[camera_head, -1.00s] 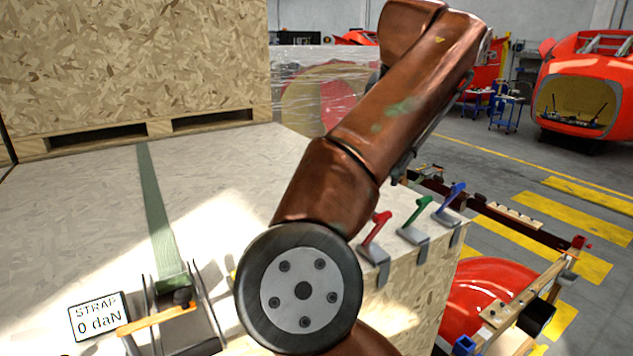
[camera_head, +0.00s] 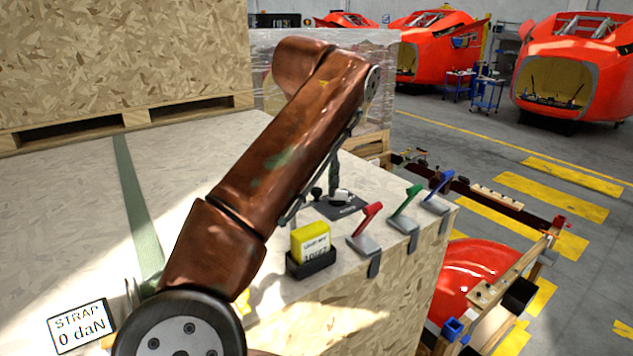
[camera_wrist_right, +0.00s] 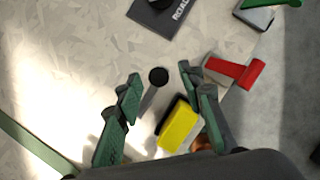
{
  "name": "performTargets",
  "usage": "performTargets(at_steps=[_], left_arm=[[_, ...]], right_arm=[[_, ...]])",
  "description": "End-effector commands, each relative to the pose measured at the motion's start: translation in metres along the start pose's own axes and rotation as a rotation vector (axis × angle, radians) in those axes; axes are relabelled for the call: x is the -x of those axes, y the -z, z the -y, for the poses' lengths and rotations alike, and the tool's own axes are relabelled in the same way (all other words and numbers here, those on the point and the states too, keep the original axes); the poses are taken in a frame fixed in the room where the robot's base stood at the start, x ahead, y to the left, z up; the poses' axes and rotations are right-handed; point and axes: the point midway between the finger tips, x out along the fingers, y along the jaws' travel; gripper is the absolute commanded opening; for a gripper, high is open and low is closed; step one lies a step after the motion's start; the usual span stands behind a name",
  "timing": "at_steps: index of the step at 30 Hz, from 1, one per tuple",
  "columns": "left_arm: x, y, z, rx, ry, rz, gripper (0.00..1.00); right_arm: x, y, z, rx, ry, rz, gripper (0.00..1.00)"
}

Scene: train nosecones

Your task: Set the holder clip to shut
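A yellow card (camera_head: 313,236) with print stands in a black holder (camera_head: 312,264) near the table's right edge. In the right wrist view the yellow card (camera_wrist_right: 178,127) lies by my right finger. A grey lever with a black knob (camera_wrist_right: 158,77), likely the holder clip, shows beside the holder, between my fingers in the picture; contact cannot be told. My right gripper (camera_wrist_right: 160,75) is open, its green fingers wide apart, pointing down over the table. My left gripper is not in view.
Red (camera_head: 366,222), green (camera_head: 405,204) and blue (camera_head: 438,187) levers line the right edge. A dark plate (camera_head: 345,208) with a knob lies behind the holder. A green strap (camera_head: 134,195) and a "STRAP 0 daN" sign (camera_head: 82,327) are at left. A pallet (camera_head: 120,125) stands behind.

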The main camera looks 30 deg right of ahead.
Motion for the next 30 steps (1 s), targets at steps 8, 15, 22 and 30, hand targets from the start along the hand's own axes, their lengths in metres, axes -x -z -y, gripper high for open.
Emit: performTargets(at_steps=[8,15,22,30], left_arm=[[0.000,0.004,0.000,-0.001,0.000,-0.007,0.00],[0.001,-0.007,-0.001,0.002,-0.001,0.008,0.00],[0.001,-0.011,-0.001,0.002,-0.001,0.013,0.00],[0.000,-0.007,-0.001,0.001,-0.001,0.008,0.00]], right_arm=[[-0.002,0.000,-0.001,0.002,0.001,-0.001,0.33],[-0.001,0.000,0.000,0.001,0.001,0.000,0.17],[-0.001,0.000,0.000,0.001,0.000,0.000,0.01],[-0.002,0.000,-0.001,0.001,0.000,-0.001,0.00]])
